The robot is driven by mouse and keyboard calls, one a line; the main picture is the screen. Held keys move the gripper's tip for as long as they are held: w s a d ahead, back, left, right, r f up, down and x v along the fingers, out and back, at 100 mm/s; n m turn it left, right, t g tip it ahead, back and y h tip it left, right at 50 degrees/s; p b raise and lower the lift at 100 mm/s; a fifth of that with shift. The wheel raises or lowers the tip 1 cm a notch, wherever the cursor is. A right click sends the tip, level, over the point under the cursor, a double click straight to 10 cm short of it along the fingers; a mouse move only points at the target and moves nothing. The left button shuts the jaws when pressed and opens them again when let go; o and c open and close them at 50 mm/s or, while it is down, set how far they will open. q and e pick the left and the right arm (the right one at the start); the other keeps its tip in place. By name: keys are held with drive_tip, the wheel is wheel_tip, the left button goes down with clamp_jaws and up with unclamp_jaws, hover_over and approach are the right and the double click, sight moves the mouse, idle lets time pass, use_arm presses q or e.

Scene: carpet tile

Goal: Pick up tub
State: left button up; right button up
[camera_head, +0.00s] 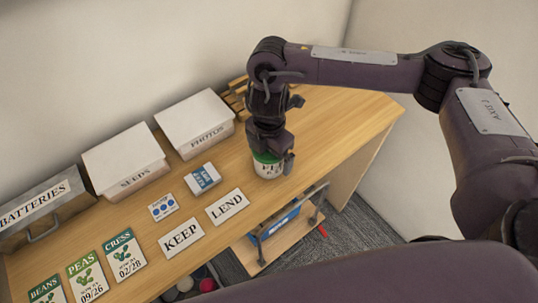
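The tub (267,170) is a small white container with dark lettering and a green lid, standing on the wooden desk right of the middle. My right gripper (271,155) points down over it from above, with a finger at the tub's right side and the gripper body covering part of the lid. The other finger is mostly hidden, so I cannot tell whether the fingers press on the tub. My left gripper is not in view.
A KEEP card (182,238) and a LEND card (227,206) lie left of the tub, near a blue-and-white box (202,179). SEEDS (126,160) and PHOTOS (196,125) boxes stand behind. Seed packets (123,255) lie front left. The desk's right end is clear.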

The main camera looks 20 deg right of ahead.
drive_tip(key=shift+f, duration=0.15)
drive_tip(key=c, duration=1.4)
drive_tip(key=shift+w, duration=0.1)
drive_tip(key=shift+c, duration=0.2)
